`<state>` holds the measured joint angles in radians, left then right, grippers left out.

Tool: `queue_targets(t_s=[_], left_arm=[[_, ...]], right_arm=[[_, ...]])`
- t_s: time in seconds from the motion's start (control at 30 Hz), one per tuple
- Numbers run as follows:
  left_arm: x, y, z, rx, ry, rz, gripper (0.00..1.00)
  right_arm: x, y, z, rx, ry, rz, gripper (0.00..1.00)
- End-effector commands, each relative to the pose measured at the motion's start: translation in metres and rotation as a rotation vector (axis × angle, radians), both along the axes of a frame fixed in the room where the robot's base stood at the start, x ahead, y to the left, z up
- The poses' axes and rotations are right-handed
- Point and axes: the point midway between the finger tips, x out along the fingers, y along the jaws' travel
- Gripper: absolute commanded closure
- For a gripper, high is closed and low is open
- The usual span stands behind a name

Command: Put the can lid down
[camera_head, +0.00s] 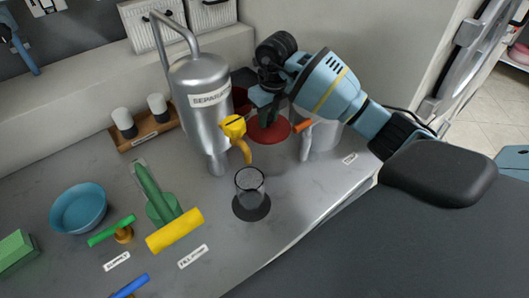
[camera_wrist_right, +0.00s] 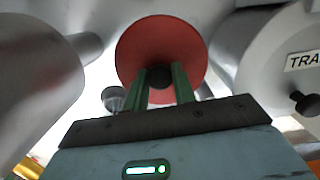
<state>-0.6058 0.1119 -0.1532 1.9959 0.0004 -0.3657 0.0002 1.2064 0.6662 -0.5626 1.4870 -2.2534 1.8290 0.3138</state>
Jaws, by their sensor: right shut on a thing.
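The red round can lid (camera_head: 270,131) is between the separator and a metal can, over the back of the counter. In the right wrist view the lid (camera_wrist_right: 190,55) faces the camera with a dark knob (camera_wrist_right: 160,77) at its middle. My right gripper (camera_head: 264,108) is shut on the lid, its green fingers at the knob in the right wrist view (camera_wrist_right: 160,86). I cannot tell whether the lid touches the counter. The metal can (camera_head: 325,138) is partly hidden behind my right arm. My left gripper is not in view.
The silver separator (camera_head: 203,115) with a yellow tap (camera_head: 235,128) stands left of the lid. A clear glass (camera_head: 250,182) stands below the tap. A blue bowl (camera_head: 79,208) and a yellow cylinder (camera_head: 174,231) are at left. Bare counter (camera_head: 300,185) lies right of the glass.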

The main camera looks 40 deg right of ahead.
Motion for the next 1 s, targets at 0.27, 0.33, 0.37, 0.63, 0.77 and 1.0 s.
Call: queue_targets(t_s=[0.27,0.33,0.37,0.63,0.77,1.0], left_arm=[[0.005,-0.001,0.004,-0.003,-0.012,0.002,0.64],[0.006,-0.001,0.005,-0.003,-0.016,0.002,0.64],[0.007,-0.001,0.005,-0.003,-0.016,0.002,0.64],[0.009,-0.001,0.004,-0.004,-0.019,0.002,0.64],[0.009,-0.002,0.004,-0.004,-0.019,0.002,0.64],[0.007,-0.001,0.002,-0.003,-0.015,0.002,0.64]], right_arm=[[0.000,0.000,-0.015,0.002,-0.001,0.000,0.97],[0.000,0.001,-0.028,0.002,-0.002,0.000,0.97],[0.000,0.001,-0.033,0.002,-0.001,-0.001,0.97],[0.001,0.000,-0.059,0.001,-0.006,0.000,0.97],[0.001,0.000,-0.060,0.001,-0.006,0.000,0.97],[0.000,0.001,-0.085,0.002,-0.003,0.000,0.97]])
